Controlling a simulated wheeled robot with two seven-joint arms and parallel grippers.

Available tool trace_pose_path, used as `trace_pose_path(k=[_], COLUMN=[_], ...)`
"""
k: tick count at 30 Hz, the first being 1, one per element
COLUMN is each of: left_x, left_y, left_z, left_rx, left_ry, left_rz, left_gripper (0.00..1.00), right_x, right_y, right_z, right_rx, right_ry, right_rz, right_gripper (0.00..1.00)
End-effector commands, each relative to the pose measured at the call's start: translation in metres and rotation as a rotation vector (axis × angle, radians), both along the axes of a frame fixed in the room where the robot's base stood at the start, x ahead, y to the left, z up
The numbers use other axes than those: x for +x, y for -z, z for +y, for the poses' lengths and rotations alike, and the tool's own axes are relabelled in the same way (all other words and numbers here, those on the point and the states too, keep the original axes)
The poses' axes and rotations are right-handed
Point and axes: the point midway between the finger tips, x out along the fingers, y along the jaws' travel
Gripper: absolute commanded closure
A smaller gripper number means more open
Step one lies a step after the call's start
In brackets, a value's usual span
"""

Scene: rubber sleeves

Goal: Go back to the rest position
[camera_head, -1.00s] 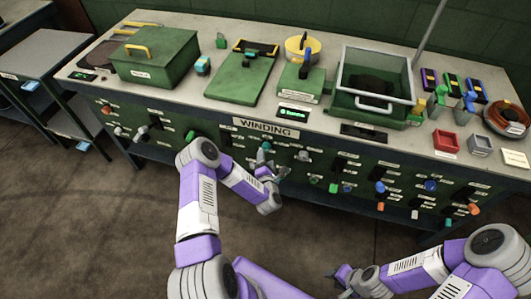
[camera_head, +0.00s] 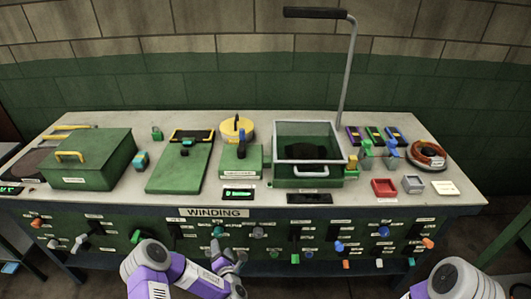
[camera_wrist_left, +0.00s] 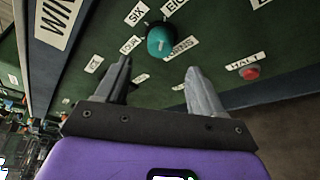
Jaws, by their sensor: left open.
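My left gripper (camera_head: 228,262) is low in the head view, in front of the green panel under the table's front edge. In the left wrist view its two grey fingers (camera_wrist_left: 158,82) stand apart with nothing between them. A teal knob (camera_wrist_left: 160,40) on the panel shows beyond the fingertips, apart from them; it also shows in the head view (camera_head: 218,231). My right arm (camera_head: 460,280) shows only as a link at the lower right; its gripper is out of the frame.
The panel marked WINDING (camera_head: 214,213) carries several knobs and switches. On the table (camera_head: 350,202) stand a green box (camera_head: 92,165), a green plate (camera_head: 178,172), a glass-walled bin (camera_head: 306,130), a red tray (camera_head: 384,188) and a coil (camera_head: 428,153). A tall handle (camera_head: 345,75) rises behind the bin.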

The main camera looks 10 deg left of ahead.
Motion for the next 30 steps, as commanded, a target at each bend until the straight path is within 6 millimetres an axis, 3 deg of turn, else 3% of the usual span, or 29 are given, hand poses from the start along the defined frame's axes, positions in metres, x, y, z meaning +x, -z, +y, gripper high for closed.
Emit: trace_pose_path(k=[5, 8, 11, 15, 18, 24, 27, 30], left_x=[0.002, -0.001, -0.019, -0.072, -0.123, -0.211, -0.235, -0.245], left_y=[0.004, 0.016, 0.034, 0.055, 0.063, 0.060, 0.056, 0.055], left_z=[-0.018, -0.053, -0.101, -0.159, -0.186, -0.206, -0.207, -0.207], left_rx=[0.034, 0.119, 0.261, 0.493, 0.651, 0.852, 0.894, 0.911], left_ry=[0.089, 0.282, 0.574, 1.036, 1.368, 1.888, 2.028, 2.089], left_rz=[0.074, 0.229, 0.434, 0.687, 0.812, 0.911, 0.914, 0.912], left_gripper=[0.32, 0.32, 0.32, 0.32, 0.32, 0.32, 0.32, 0.32], right_x=[0.000, 0.000, 0.000, 0.000, 0.000, 0.000, 0.000, 0.000], right_y=[0.000, 0.000, 0.000, 0.000, 0.000, 0.000, 0.000, 0.000], right_z=[0.000, 0.000, 0.000, 0.000, 0.000, 0.000, 0.000, 0.000], right_rx=[0.000, 0.000, 0.000, 0.000, 0.000, 0.000, 0.000, 0.000], right_ry=[0.000, 0.000, 0.000, 0.000, 0.000, 0.000, 0.000, 0.000], right_rz=[0.000, 0.000, 0.000, 0.000, 0.000, 0.000, 0.000, 0.000], right_gripper=[0.60, 0.60, 0.60, 0.60, 0.60, 0.60, 0.60, 0.60])
